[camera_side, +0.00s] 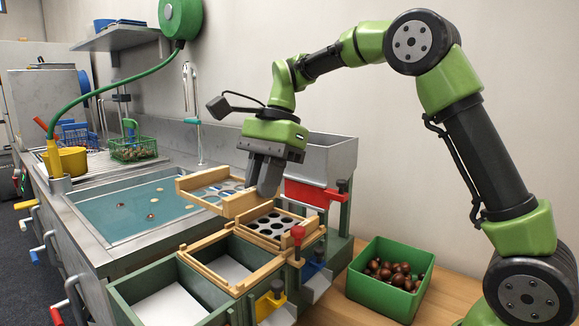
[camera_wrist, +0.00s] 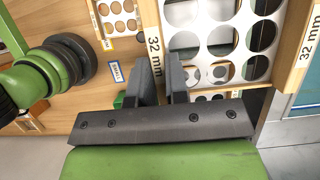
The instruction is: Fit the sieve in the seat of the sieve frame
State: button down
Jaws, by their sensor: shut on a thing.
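My gripper (camera_side: 266,182) is shut on one side bar of a wooden-framed sieve (camera_side: 240,205), whose plate has large round holes. The sieve hangs level, or nearly so, above the green bins, its far end reaching over the basin. In the wrist view my fingers (camera_wrist: 162,88) clasp the bar of the sieve (camera_wrist: 154,30), which is marked "32 mm". A wooden frame (camera_side: 203,243) lies on the front green bins, with an open space inside. Behind it, a plate with smaller holes (camera_side: 270,226) lies in wood, below the held sieve. I cannot tell which opening is the seat.
A green box of chestnuts (camera_side: 377,301) stands on the wooden table at right. Red (camera_side: 297,232), yellow and blue handles stick out beside the bins. A metal hopper (camera_side: 331,160) stands behind my gripper. A water basin (camera_side: 96,236) lies left. Another holed plate (camera_wrist: 121,27) shows in the wrist view.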

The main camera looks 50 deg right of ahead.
aim_at(266, 200)
jog(key=shift+f, duration=4.85)
jog(key=shift+f, duration=0.55)
jog(key=c, duration=0.8)
grip_release()
jog(key=shift+r, duration=0.1)
jog(key=shift+r, duration=2.85)
jog(key=shift+r, duration=0.1)
